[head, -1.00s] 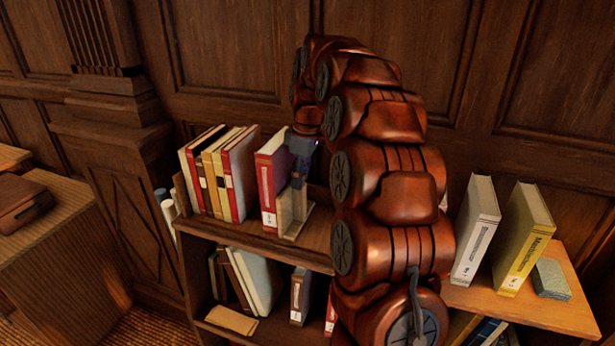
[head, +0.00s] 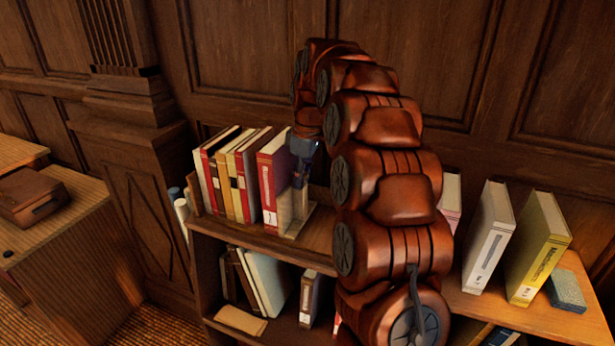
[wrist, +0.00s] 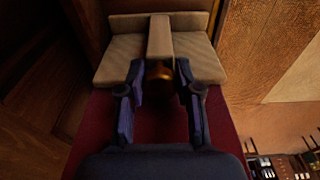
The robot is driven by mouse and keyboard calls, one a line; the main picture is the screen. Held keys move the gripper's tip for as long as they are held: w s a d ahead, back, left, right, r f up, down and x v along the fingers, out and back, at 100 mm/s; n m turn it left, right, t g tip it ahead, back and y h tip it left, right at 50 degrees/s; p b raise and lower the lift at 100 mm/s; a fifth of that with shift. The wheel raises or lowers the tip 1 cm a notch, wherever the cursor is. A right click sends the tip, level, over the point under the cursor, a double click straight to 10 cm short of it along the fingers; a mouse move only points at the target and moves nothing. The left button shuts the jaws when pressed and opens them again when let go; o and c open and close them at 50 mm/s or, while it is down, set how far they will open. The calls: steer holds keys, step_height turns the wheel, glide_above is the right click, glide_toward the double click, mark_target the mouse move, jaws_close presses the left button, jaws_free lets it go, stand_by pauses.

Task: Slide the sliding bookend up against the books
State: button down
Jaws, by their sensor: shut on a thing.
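The sliding bookend (head: 296,224) is a pale wooden piece on the top shelf of the low bookcase, standing against the right side of a thick red book (head: 268,190). My gripper (head: 300,178) reaches down to it from above. In the wrist view my gripper (wrist: 160,75) has its fingers on either side of a brown knob (wrist: 159,71) on the bookend (wrist: 160,38), shut on it. The thick red book stands close against a row of upright books (head: 232,180) to its left. Part of the bookend is hidden behind my gripper.
The lower shelf holds leaning books (head: 265,285) and a flat tan book (head: 240,320). To the right, a white book (head: 489,240), a yellow book (head: 538,250) and a small grey-green block (head: 567,290) stand on a lighter shelf top. My arm hides the middle.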

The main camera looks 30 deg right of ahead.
steer(key=shift+w+a, duration=1.3)
steer(key=shift+w, duration=0.3)
steer(key=c, duration=0.8)
jaws_free()
steer(key=shift+o, duration=0.2)
step_height(320, 180, up, 10)
steer(key=p, duration=0.4)
glide_above(287, 172)
steer(key=d, duration=0.1)
steer(key=shift+d, duration=0.1)
